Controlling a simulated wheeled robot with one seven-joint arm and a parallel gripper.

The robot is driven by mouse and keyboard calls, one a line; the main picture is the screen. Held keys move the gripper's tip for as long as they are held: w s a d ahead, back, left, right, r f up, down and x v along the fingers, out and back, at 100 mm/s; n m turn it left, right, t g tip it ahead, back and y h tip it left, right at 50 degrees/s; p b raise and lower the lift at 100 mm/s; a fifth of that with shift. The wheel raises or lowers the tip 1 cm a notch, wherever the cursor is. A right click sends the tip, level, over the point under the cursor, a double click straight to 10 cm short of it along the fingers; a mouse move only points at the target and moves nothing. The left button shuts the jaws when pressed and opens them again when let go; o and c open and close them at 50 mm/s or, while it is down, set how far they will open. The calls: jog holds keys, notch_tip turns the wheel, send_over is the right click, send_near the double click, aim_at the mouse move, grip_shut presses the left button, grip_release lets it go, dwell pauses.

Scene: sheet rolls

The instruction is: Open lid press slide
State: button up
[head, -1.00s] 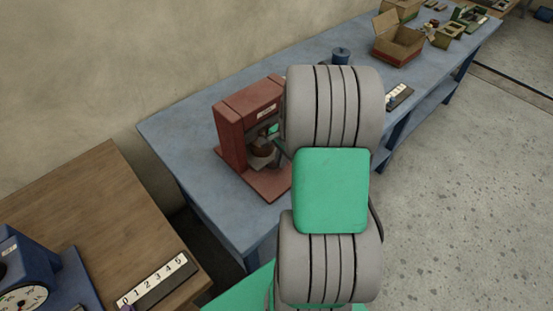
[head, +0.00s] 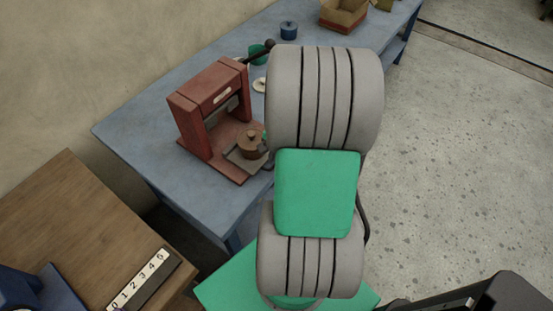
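The red press (head: 205,120) stands on the blue bench, its upright frame open in the middle. A grey slide plate (head: 243,163) lies at the front of its base, partly covered by my arm at the right. A brown pot with a knobbed lid (head: 253,146) sits upright on the plate, clear of the frame's opening.
Behind the press on the blue bench (head: 130,128) are a green cup (head: 257,54), a white disc (head: 260,85), a blue canister (head: 289,31) and a cardboard box (head: 343,14). A wooden table (head: 75,215) with a number strip (head: 140,281) is at left.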

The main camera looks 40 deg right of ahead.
jog(key=shift+o, duration=0.8)
notch_tip(320, 180, up, 8)
jog(key=s, duration=0.1)
jog(key=shift+s+d+f, duration=0.15)
jog(key=shift+s, duration=0.15)
